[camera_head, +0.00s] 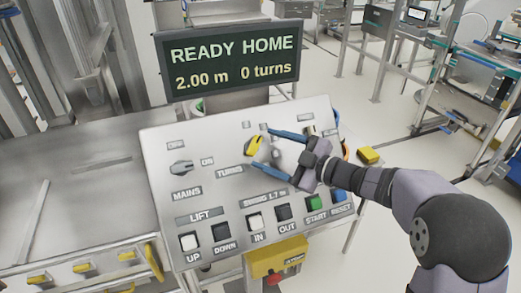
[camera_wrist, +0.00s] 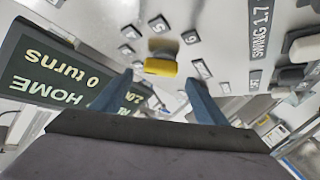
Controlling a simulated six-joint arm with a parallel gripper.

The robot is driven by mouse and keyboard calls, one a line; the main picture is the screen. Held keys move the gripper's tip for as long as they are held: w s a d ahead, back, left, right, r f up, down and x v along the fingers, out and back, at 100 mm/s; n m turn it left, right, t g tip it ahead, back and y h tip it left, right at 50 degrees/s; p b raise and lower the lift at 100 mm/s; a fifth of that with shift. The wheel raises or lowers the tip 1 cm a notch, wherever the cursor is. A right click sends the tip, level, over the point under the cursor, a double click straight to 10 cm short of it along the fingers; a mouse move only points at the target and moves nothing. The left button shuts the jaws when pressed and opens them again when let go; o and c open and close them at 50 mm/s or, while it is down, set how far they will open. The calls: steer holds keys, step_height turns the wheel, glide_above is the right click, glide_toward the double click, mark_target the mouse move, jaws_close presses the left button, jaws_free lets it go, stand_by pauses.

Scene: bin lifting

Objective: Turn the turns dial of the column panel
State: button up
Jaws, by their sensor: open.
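The turns dial (camera_head: 254,145) is a yellow knob on the sloped grey column panel (camera_head: 218,150), above the TURNS label. It also shows in the wrist view (camera_wrist: 161,67), ahead of the fingertips and between their lines, with number labels around it. My gripper (camera_head: 261,148) is open, its two blue fingers reaching from the right to either side of the dial. In the wrist view my gripper (camera_wrist: 157,80) has a clear gap between its fingers, and neither is seen touching the dial. Some number labels are hidden by the fingers in the head view.
A display (camera_head: 230,62) above the panel reads READY HOME, 2.00 m, 0 turns. The MAINS switch (camera_head: 180,167) is left of the dial. Lift, swing, green start and blue reset buttons (camera_head: 342,193) line the lower panel. A yellow box (camera_head: 277,255) with a red button hangs below.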

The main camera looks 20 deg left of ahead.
steer(key=shift+v, duration=1.15)
steer(key=shift+w, duration=0.1)
steer(key=w+d+f+m+t+h, duration=0.2)
steer(key=w+d+m+t+h, duration=0.25)
steer(key=d, duration=0.45)
steer(key=w+d+f+m+t+h, duration=0.2)
steer(key=w+d+m+t+h, duration=0.15)
steer(key=d+m+h, duration=0.35)
steer(key=s+d+f+m+g+h, duration=0.25)
steer(key=d+f, duration=0.25)
steer(key=d, duration=0.6)
steer(key=s+d+f+m+g+h+p, duration=0.1)
steer(key=s+d+f+m+g, duration=0.2)
steer(key=s, duration=0.4)
steer(key=s+d+f+m+g+h, duration=0.1)
steer(key=s+d+f+m+h, duration=0.15)
steer(key=s+d, duration=0.35)
steer(key=s+f+m+g, duration=0.1)
steer(key=s+f+g, duration=0.1)
steer(key=s, duration=0.6)
steer(key=s+f+m+g+y, duration=0.1)
steer(key=s+f+m+g, duration=0.1)
steer(key=s, duration=0.6)
steer(key=shift+a+g, duration=0.15)
steer(key=shift+g, duration=0.5)
